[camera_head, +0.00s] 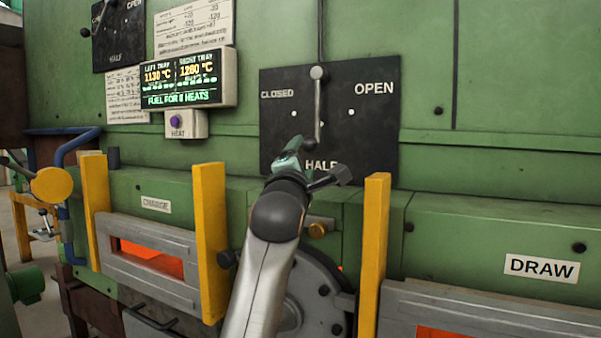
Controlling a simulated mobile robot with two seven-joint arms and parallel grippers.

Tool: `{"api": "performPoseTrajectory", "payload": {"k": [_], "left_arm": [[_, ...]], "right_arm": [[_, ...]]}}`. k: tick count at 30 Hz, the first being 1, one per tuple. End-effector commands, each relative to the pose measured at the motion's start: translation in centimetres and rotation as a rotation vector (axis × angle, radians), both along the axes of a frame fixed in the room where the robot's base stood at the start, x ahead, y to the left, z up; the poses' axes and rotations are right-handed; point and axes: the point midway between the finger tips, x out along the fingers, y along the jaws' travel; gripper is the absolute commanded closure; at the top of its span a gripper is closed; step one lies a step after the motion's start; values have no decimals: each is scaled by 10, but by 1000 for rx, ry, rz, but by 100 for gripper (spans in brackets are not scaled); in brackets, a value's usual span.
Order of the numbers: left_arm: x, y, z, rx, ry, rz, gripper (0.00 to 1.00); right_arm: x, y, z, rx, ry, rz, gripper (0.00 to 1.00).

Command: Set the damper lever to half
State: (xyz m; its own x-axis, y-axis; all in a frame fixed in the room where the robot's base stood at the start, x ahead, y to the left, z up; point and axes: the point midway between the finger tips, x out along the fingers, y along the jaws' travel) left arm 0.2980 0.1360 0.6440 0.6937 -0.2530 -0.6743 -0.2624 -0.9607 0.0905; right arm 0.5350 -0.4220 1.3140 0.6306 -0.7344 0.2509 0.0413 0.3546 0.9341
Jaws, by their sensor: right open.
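The damper lever (317,110) hangs from a pivot near the top of a black plate (380,130) marked CLOSED, HALF and OPEN. It points almost straight down, its dark knob (310,145) just above the HALF label. My right gripper (299,158) is open at the lower end of the lever, close by the knob. I cannot tell whether it touches the knob. My gripper hides the lower left of the plate. My left gripper is not in view.
A second, smaller lever plate (118,52) is at the upper left. A lit display (185,80) and a HEAT button (176,121) sit left of the damper plate. Yellow posts (209,240) (373,250) stand either side of my forearm. A furnace opening (150,262) glows orange.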

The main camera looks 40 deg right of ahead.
Motion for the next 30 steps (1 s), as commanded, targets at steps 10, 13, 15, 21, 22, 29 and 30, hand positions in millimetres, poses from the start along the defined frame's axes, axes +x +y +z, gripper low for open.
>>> {"api": "performPoseTrajectory", "payload": {"k": [10,13,15,21,22,29,30], "left_arm": [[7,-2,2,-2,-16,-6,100],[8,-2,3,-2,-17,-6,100],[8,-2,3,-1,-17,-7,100],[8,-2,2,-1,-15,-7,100],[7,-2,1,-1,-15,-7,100],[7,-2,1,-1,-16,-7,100],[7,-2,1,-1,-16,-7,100]], "right_arm": [[-16,18,-6,0,0,-1,24],[-16,18,-6,-1,0,-1,24],[-16,18,-6,-1,0,-1,24],[-16,18,-6,0,0,-1,24],[-16,18,-6,-1,0,-1,24],[-16,18,-6,0,0,-1,24],[-16,18,-6,0,0,-1,24]]}}
